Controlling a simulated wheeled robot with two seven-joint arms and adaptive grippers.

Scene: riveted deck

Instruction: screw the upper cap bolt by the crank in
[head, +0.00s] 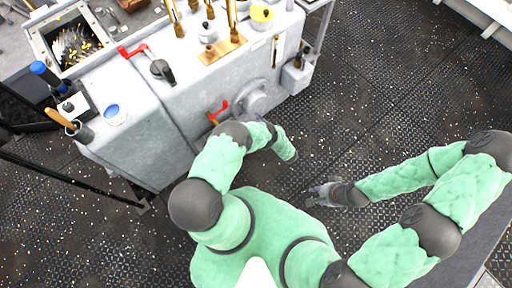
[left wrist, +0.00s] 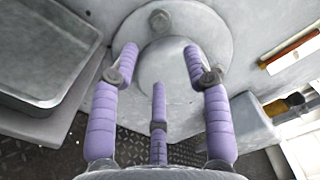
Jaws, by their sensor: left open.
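A round grey cap (head: 257,98) with a raised middle sits on the side of the grey machine housing, next to a red-handled crank (head: 219,111). The left wrist view shows the cap's flange (left wrist: 213,35) close up, with one bolt head (left wrist: 160,20) near its rim at the top. My left gripper (left wrist: 160,62) is open and empty, its purple fingers spread in front of the cap's raised middle, below that bolt. In the head view my left gripper is mostly hidden by my arm. My right gripper (head: 323,195) hangs over the deck, away from the housing; its fingers are too small to judge.
The housing top (head: 190,60) carries another red crank (head: 133,51), a black lever (head: 162,70), brass-coloured parts and a bin (head: 72,40) of small pieces. A small grey box (head: 296,76) juts out right of the cap. The dark deck (head: 370,110) to the right is open.

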